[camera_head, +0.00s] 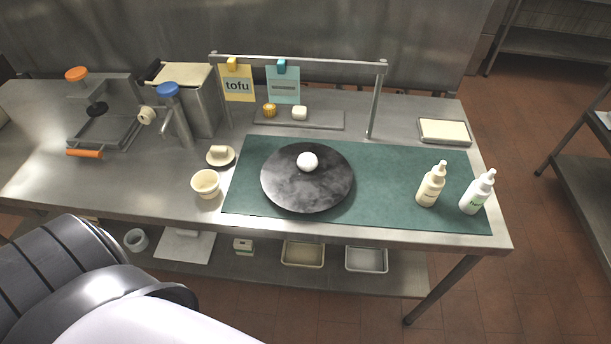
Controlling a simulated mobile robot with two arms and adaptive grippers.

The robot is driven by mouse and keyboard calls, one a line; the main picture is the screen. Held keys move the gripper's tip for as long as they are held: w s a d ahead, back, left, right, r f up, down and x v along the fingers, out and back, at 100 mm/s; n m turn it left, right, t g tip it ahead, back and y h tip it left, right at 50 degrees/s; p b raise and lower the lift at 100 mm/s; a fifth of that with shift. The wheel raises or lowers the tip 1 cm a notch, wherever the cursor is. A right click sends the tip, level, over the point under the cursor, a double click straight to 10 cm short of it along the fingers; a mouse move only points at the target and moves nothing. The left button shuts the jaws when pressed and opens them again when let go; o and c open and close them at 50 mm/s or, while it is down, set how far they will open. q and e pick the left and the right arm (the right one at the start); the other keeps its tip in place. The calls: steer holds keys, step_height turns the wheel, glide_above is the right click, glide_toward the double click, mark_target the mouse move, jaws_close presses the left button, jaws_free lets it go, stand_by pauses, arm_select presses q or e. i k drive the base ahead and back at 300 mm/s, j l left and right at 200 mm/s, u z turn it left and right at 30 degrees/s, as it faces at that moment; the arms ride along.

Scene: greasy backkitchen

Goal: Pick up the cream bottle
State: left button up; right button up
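Two squeeze bottles stand upright side by side, apart, on the right part of the green mat (395,212). The left one, a cream-coloured bottle (431,186) with a pale nozzle, has a label too small to read. The right one is a white bottle (476,194) with green lettering and a white nozzle. The colour suggests the left one is the cream bottle, but I cannot read it for certain. Neither of my grippers is in view, and nothing touches the bottles.
A dark round plate (305,190) with a white ball (307,162) sits left of the bottles. A shallow tray (444,131) lies behind them. A metal rail (300,63) with hanging cards spans the back. The mat between plate and bottles is clear.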

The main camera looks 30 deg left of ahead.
mark_target(433, 182)
steer(key=k+j+z, duration=0.2)
steer(key=z, duration=0.25)
steer(key=k+j+z, duration=0.3)
steer(key=z, duration=0.2)
steer(key=k+j+z, duration=0.2)
steer(key=z, duration=0.25)
steer(key=k+l, duration=0.05)
